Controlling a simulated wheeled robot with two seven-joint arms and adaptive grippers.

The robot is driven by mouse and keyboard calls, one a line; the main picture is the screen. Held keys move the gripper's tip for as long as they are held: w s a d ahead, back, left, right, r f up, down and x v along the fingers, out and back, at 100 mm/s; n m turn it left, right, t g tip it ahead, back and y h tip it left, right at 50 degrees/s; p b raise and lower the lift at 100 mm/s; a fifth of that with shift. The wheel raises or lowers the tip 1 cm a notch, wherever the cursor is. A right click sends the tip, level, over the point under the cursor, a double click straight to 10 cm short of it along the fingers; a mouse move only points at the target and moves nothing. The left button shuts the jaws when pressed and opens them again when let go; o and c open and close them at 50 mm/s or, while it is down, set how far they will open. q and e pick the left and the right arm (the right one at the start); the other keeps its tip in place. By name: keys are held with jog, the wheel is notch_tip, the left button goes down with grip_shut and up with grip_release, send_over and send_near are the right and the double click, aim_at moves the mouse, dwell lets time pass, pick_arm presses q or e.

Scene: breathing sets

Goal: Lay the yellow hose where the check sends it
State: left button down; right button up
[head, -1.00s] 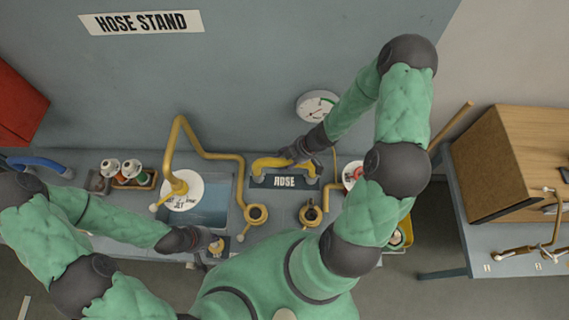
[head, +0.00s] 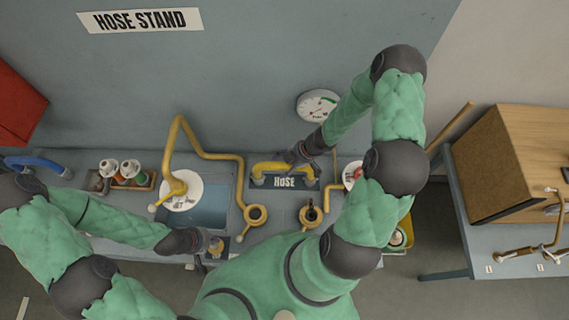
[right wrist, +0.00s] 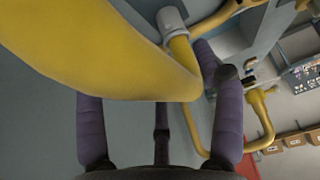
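The yellow hose (head: 284,166) arches over the dark HOSE plate (head: 284,183) on the bench in the head view. My right gripper (head: 297,155) is at the hose's back right side. In the right wrist view, the hose (right wrist: 100,60) fills the upper left, very close and covering part of one finger. The right gripper's dark fingers (right wrist: 160,115) stand apart, and no firm grip shows. My left gripper (head: 208,244) is low at the bench's front edge, beside a small brass-coloured fitting (head: 216,246). Its finger opening is too small to tell.
A round gauge (head: 318,105) hangs on the wall behind. A bent yellow pipe (head: 205,153) runs to a ring-shaped fitting (head: 256,214); another fitting (head: 310,214) stands to its right.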

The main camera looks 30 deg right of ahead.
pick_arm(q)
jog(key=shift+r, duration=0.15)
pick_arm(e)
jog(key=shift+r, duration=0.25)
pick_arm(q)
notch_tip(320, 180, up, 4)
jog(key=p, duration=0.4)
jog(key=shift+r+p, duration=0.25)
jog(key=shift+p, duration=0.15)
pick_arm(e)
jog(key=v, duration=1.2)
jog(key=w+a+f+m, duration=0.1)
jog(key=a+f+m, duration=0.2)
jog(key=a+m, duration=0.7)
jog(key=s+a+f+m+g+h, duration=0.1)
jog(key=s+a+f+m+g, duration=0.2)
jog(key=s+a+f, duration=0.3)
jog(key=s+a+m, duration=0.1)
jog(key=s+a, duration=0.2)
jog(key=a, duration=0.1)
jog(key=shift+h, duration=0.3)
